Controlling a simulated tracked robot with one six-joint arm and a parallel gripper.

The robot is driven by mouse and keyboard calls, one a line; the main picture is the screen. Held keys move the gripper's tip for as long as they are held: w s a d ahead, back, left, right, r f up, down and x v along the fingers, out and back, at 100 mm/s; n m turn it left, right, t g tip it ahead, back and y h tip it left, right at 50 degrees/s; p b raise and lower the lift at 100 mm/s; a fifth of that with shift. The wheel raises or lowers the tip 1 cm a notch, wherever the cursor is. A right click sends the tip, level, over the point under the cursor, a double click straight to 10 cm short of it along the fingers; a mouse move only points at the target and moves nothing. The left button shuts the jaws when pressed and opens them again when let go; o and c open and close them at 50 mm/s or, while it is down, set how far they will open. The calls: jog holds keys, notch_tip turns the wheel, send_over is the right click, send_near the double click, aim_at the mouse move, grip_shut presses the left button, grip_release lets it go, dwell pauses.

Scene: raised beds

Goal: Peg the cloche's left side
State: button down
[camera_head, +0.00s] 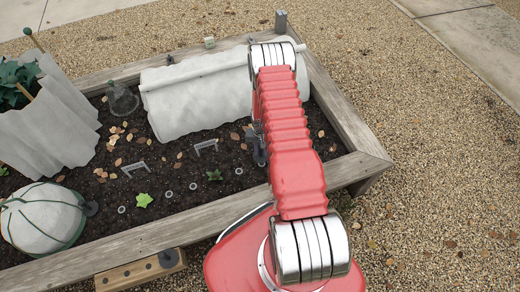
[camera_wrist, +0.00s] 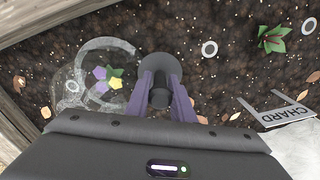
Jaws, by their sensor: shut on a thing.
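A clear cloche (camera_wrist: 68,92) stands on the soil in the wrist view, with purple, green and yellow flowers showing through it. In the head view my arm hides it. My gripper (camera_wrist: 160,98) points down, its two purple fingers shut on a dark peg (camera_wrist: 160,66) with a round disc. The peg is close beside the cloche's rim, on its right in the wrist view; I cannot tell whether its disc touches the rim or how deep its tip is. In the head view a dark part (camera_head: 260,156) of the gripper or peg shows left of my arm.
White fleece (camera_head: 200,105) lies along the back of the bed. A strung dome (camera_head: 40,222) and a wooden peg block (camera_head: 130,274) are at lower left.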

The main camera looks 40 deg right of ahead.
aim_at(261, 158)
jog(key=shift+f, duration=3.45)
jog(key=c, duration=1.5)
grip_release()
jog(key=shift+o, duration=0.2)
notch_tip(261, 158, up, 14)
jog(key=shift+f, duration=0.2)
